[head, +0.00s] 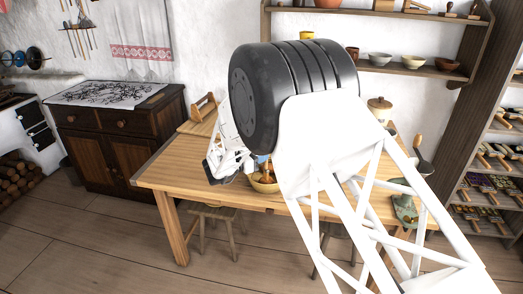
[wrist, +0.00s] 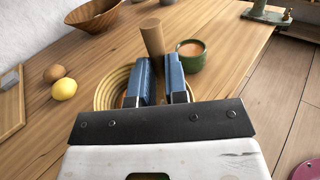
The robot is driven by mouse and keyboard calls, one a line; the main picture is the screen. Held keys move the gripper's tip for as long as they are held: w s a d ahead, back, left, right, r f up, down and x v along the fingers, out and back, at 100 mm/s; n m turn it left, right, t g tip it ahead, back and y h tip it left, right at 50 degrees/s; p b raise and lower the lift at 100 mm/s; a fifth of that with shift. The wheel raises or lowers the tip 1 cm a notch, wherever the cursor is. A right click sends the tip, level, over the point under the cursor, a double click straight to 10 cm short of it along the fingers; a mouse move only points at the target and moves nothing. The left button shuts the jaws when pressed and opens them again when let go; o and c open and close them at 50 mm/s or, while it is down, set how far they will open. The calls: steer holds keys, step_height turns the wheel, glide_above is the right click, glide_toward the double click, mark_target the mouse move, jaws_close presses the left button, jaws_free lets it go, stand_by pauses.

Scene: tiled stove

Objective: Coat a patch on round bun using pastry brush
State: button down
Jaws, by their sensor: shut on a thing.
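My gripper (wrist: 163,82) has two blue fingers in the wrist view, shut on an upright wooden handle. This handle appears to belong to the pastry brush (wrist: 152,37); its bristle end is hidden. Beneath and behind the fingers is a round woven basket (wrist: 103,95) on the table. Something brown shows in the basket beside the fingers; I cannot tell whether it is the round bun. A green cup (wrist: 190,61) holding orange liquid stands right of the fingers. In the head view my arm covers most of this area, and part of the basket (head: 262,187) shows.
A lemon (wrist: 64,90) and a brown round item (wrist: 54,73) lie left of the basket. A wooden bowl (wrist: 96,14) and a wooden tray (wrist: 10,105) are farther left. A green metal object (wrist: 268,10) stands at the back right. The table (head: 165,176) is clear at its left end.

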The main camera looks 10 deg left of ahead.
steer(key=shift+w+a+f, duration=0.5)
steer(key=shift+w+f, duration=0.75)
steer(key=shift+w, duration=1.9)
steer(key=shift+s, duration=2.8)
step_height(320, 180, up, 8)
steer(key=shift+s+a+r, duration=0.15)
steer(key=shift+s, duration=0.2)
